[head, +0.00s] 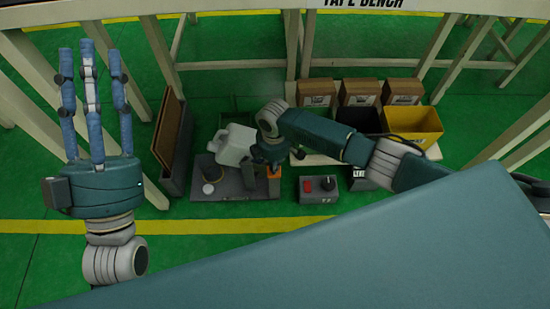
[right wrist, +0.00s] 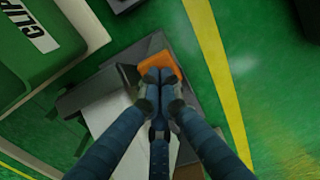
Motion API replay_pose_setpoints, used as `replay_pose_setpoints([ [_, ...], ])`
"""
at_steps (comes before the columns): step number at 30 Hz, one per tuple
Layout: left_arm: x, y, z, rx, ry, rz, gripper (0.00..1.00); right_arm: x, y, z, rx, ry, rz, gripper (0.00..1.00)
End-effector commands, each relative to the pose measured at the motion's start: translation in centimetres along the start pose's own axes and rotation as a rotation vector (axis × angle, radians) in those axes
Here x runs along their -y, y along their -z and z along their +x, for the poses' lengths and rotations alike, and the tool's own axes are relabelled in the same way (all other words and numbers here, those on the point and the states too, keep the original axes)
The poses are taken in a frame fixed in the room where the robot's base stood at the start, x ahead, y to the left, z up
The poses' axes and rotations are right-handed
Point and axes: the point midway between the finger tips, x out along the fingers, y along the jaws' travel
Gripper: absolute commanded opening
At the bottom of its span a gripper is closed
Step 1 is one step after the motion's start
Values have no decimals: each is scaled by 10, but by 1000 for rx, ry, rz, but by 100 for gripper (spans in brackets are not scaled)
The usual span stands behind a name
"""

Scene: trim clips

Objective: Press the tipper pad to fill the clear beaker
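The orange tipper pad (head: 274,172) is at the right end of a dark grey base (head: 240,194) on the floor. It also shows in the right wrist view (right wrist: 160,66). A white jug (head: 232,144) leans tilted at the back of the base. A small pale round thing (head: 208,188), perhaps the clear beaker's mouth, is at the base's left; its fill level cannot be told. My right gripper (right wrist: 158,84) has its fingers bunched together, with the tips at or just over the pad; contact is unclear. My left gripper (head: 91,68) is raised, empty, fingers spread.
A grey control box (head: 319,196) with a red button and black knob is right of the base. A yellow bin (head: 412,121), a black bin (head: 359,118) and cardboard boxes (head: 361,92) stand behind. A tall grey bin (head: 173,176) holding brown panels is at the left.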

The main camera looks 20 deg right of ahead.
Motion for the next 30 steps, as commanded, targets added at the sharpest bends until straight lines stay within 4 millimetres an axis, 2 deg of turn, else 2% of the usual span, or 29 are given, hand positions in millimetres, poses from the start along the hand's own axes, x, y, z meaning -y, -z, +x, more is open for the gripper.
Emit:
replay_pose_setpoints([
  [1,0,2,0,-11,-1,-1,40,4,-1,5,4,7,0,0],
  [15,-3,19,-2,-85,-4,-7,40,4,-1,10,4,7,0,0],
  [30,-3,21,-3,-96,-4,-8,40,4,-2,11,4,8,0,0],
])
